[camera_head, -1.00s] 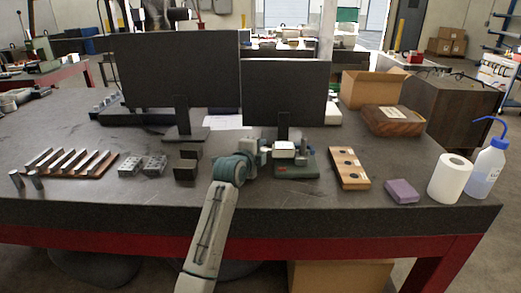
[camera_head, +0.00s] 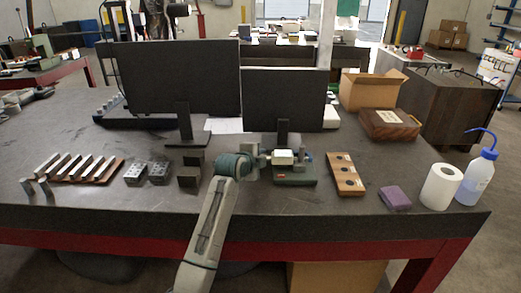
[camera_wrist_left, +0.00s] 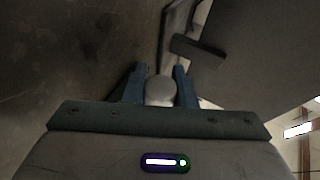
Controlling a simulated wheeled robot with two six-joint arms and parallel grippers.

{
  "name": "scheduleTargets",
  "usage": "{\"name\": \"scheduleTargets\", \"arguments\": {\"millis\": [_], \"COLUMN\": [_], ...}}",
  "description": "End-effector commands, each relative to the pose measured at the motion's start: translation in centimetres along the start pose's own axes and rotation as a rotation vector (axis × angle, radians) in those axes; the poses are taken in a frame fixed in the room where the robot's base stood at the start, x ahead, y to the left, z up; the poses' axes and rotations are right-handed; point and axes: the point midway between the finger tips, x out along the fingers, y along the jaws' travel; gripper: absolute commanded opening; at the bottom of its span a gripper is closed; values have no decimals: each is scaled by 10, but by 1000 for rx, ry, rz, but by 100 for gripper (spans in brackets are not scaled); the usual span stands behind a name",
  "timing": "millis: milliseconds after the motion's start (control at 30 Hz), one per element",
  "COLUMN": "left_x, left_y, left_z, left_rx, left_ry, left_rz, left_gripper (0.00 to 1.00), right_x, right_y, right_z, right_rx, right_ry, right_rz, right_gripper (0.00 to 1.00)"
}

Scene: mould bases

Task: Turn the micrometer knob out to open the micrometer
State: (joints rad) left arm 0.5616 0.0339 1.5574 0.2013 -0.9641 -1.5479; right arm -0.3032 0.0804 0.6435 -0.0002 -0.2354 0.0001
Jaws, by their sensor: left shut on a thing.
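The micrometer fixture (camera_head: 295,176) is a green base with a pale block (camera_head: 283,157) and a grey upright part (camera_head: 303,160) on top, at the table's centre right in the head view. My left gripper (camera_head: 266,159) is at the left side of this fixture, level with the pale block. In the left wrist view, the left gripper's two blue fingers (camera_wrist_left: 158,88) are shut on a round, pale knob end (camera_wrist_left: 160,91), one finger on each side. The rest of the micrometer is hidden from the wrist view. My right gripper is not in view.
Two dark monitors (camera_head: 175,85) stand behind the fixture. Dark blocks (camera_head: 189,177) lie left of my arm. A wooden board with dark holes (camera_head: 345,175), a purple block (camera_head: 395,198), a white roll (camera_head: 440,187) and a wash bottle (camera_head: 477,178) stand to the right.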

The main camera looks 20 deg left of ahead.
Motion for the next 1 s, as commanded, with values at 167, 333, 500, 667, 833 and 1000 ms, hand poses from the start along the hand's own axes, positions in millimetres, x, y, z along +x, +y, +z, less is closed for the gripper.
{"name": "scheduleTargets", "arguments": {"millis": [167, 333, 500, 667, 833, 1000], "left_x": [-4, -4, -4, -5, -5, -5], "left_y": [-7, -5, -2, 2, 6, 10], "left_z": [-2, -2, -2, -2, -2, -2], "left_rx": [-47, -106, -169, -227, -288, -345], "left_ry": [0, 0, 0, -1, -1, -1], "left_rz": [118, 259, 409, 550, 698, 835], "left_gripper": [1, 1, 1, 1, 1, 1], "right_x": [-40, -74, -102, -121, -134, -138], "right_y": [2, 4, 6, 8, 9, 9], "right_z": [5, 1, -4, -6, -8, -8], "right_rx": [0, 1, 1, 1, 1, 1], "right_ry": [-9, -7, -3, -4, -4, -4], "right_rz": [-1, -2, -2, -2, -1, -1], "right_gripper": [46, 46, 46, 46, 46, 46]}}
